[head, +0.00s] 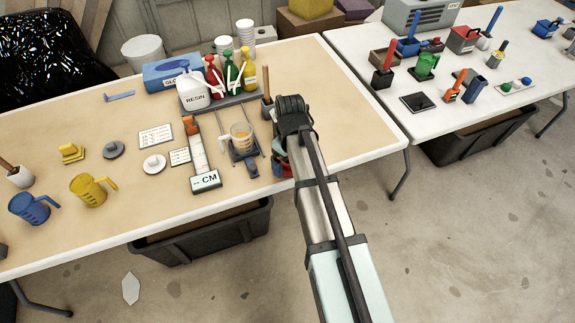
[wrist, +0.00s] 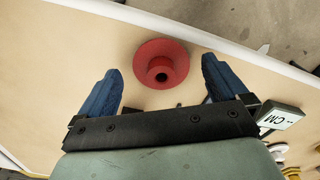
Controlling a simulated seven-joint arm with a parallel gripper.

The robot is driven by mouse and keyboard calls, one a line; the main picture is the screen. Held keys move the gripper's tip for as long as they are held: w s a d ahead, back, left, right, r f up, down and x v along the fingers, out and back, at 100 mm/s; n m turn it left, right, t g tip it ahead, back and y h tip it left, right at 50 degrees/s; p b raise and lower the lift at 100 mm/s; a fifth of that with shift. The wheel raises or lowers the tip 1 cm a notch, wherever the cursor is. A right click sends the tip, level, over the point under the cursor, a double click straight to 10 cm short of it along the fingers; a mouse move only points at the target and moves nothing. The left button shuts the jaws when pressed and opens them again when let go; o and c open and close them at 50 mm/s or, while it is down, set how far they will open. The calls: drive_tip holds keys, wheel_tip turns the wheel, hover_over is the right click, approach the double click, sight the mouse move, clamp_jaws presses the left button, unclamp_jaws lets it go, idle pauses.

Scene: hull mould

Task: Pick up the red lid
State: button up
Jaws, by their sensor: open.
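The red lid (wrist: 176,66) is a round, flanged disc with a raised hub and a dark hole in its centre. It lies on the tan table top, near the table's edge in the wrist view. My gripper (wrist: 162,70) is open, with one blue finger to the left of the lid and one to the right. The lid shows between the fingertips, with bare table between it and each finger. In the head view a bit of red shows beside the end of my arm, mostly hidden by it. The height of the fingers above the table is hard to tell.
A scale marked CM (head: 206,181) and a stand with a cup (head: 241,137) are left of my arm. Behind are red, green and yellow bottles (head: 230,78) and a resin jug (head: 193,92). The tan table (head: 345,115) is clear to the right.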

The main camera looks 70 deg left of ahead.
wheel_tip(320, 180, down, 2)
drive_tip(key=shift+f, duration=0.1)
drive_tip(key=c, duration=1.1)
